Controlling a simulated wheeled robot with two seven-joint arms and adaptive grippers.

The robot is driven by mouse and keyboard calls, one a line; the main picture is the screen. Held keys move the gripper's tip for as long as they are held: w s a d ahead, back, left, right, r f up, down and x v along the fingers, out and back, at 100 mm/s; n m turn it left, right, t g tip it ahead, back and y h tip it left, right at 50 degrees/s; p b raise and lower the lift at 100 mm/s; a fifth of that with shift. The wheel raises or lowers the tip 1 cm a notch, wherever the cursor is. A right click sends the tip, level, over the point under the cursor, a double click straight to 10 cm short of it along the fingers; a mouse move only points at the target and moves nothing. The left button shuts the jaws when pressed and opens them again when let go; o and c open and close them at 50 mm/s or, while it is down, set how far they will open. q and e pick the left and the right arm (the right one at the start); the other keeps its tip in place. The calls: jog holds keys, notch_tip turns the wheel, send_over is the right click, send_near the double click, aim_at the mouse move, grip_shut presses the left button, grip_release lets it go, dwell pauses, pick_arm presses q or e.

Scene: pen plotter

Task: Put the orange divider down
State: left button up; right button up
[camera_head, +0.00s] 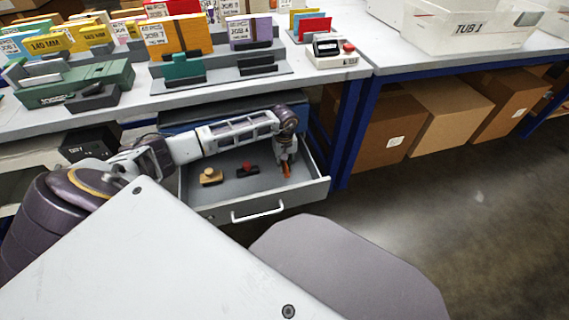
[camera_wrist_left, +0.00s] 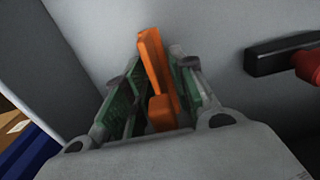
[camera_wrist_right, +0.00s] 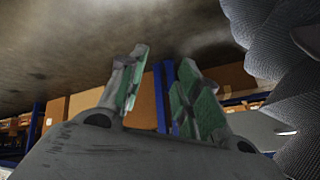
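The orange divider (camera_head: 287,170) is inside the open drawer (camera_head: 307,190), near its right side, under my left gripper (camera_head: 285,158). In the left wrist view the divider (camera_wrist_left: 154,65) is an orange piece with a tall narrow part and a lower block. It stands between the two green-padded fingers of my left gripper (camera_wrist_left: 155,85). The fingers are spread, with a gap on the left; the divider is close to the right finger, and I cannot tell if they touch. Its contact with the drawer floor is unclear. My right gripper (camera_wrist_right: 162,85) is open and empty, away from the drawer.
A tan block with a dark knob (camera_head: 210,177) and a black piece with a red knob (camera_head: 248,170) lie in the drawer, left of the divider. The worktable (camera_head: 337,78) above holds coloured cards in holders. Cardboard boxes (camera_head: 395,130) stand under the right table.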

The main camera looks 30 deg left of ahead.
pick_arm(q)
jog(key=shift+r, duration=0.1)
pick_arm(e)
jog(key=shift+r, duration=0.1)
